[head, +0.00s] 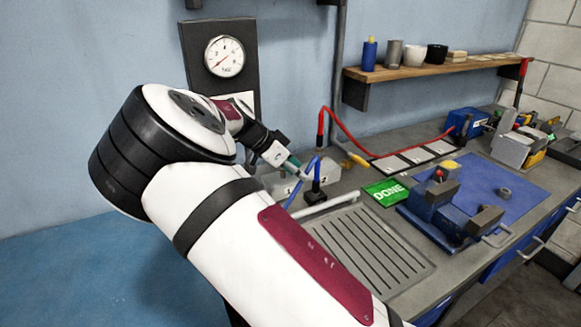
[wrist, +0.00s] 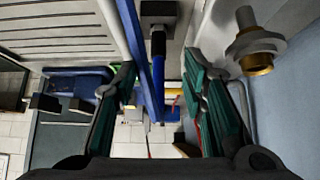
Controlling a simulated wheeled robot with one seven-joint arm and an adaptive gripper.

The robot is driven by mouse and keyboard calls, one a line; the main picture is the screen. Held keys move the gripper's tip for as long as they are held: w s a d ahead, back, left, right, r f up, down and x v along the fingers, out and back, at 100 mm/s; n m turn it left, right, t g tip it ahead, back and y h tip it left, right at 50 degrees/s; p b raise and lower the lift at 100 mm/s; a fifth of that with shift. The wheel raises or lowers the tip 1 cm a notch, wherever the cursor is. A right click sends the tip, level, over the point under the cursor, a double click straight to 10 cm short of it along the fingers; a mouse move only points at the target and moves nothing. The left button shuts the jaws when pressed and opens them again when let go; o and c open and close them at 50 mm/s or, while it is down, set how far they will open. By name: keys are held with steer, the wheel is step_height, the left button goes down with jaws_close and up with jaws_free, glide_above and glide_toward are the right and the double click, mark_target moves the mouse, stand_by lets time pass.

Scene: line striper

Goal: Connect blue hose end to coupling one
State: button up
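The blue hose (head: 318,166) arches beside the grey coupling block (head: 322,174) in the head view. Its black end (head: 316,194) points down into or onto a dark fitting. My gripper (head: 293,166) is close to the hose, left of it in the head view. In the wrist view my gripper (wrist: 160,68) is open, with its teal fingers apart on either side of the blue hose (wrist: 158,82). The hose's black end (wrist: 158,42) shows beyond the fingertips. A brass coupling with a grey flange (wrist: 258,48) is at the upper right; I cannot read its number.
A red hose (head: 350,135) arches behind the block to the right. A slatted grate (head: 365,250), a green DONE sign (head: 386,192) and a blue vise (head: 440,208) are on the bench. A pressure gauge (head: 224,57) hangs on the wall behind my arm.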

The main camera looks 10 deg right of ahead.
steer(key=shift+b+x, duration=0.9)
steer(key=shift+x, duration=3.15)
steer(key=shift+s+r, duration=0.1)
steer(key=shift+c, duration=0.3)
jaws_close()
